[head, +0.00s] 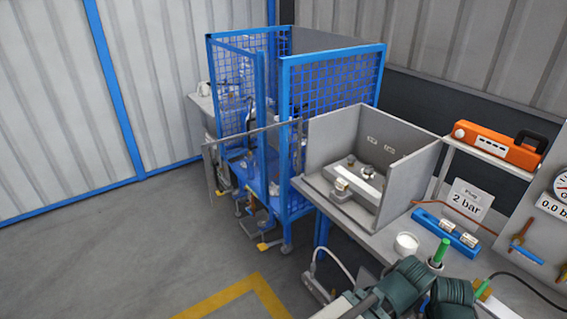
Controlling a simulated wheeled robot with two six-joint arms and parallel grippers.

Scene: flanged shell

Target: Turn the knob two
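No knob marked two can be made out. At the right edge is a grey panel (516,236) with a round pressure gauge (562,186) and a "0.0 b…" label, cut off by the picture edge. A small orange handle (522,231) sits on this panel, and a blue handle (527,254) is below it.
A blue mesh cage (331,84) stands behind; floor at left is clear.

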